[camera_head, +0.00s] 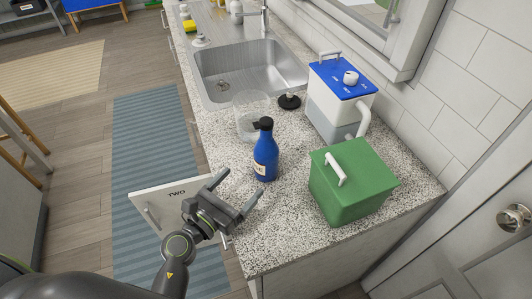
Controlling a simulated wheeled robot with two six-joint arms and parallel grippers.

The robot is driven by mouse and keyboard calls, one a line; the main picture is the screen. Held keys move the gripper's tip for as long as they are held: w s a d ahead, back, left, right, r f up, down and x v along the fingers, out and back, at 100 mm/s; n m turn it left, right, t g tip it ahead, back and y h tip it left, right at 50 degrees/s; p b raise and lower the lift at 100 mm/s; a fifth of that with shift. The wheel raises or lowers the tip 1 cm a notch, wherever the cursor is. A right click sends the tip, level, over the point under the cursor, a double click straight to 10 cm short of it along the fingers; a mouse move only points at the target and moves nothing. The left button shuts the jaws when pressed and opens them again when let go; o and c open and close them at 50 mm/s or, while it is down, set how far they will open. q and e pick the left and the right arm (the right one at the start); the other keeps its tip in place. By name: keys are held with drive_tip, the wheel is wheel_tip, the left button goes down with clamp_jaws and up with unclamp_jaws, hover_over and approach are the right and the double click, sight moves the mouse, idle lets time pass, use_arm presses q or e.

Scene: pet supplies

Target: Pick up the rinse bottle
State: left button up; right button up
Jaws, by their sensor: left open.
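A blue bottle with a black cap (265,152) stands upright on the speckled counter, left of the green box; it looks like the rinse bottle. My left gripper (236,188) is open and empty at the counter's front edge. Its fingers point toward the bottle and are a short gap away from it, nearer the camera. My right gripper is not in view.
A green box with a white handle (352,183) stands right of the bottle. Behind are a blue-lidded container (339,98), a clear cup (249,113) and a metal sink (246,75). An open drawer or door marked TWO (160,205) juts out below the counter.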

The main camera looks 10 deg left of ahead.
sight(258, 165)
use_arm(q)
drive_tip(key=p+x, duration=0.1)
drive_tip(key=x, duration=0.6)
drive_tip(key=shift+w+d+p, duration=0.1)
drive_tip(key=shift+w+p, duration=0.2)
drive_tip(key=shift+w, duration=0.05)
drive_tip(key=p+x, duration=0.1)
drive_tip(key=x, duration=0.4)
drive_tip(key=shift+s+d, duration=0.1)
drive_tip(key=shift+d, duration=0.05)
drive_tip(key=shift+w+d, duration=0.15)
drive_tip(key=shift+w, duration=0.2)
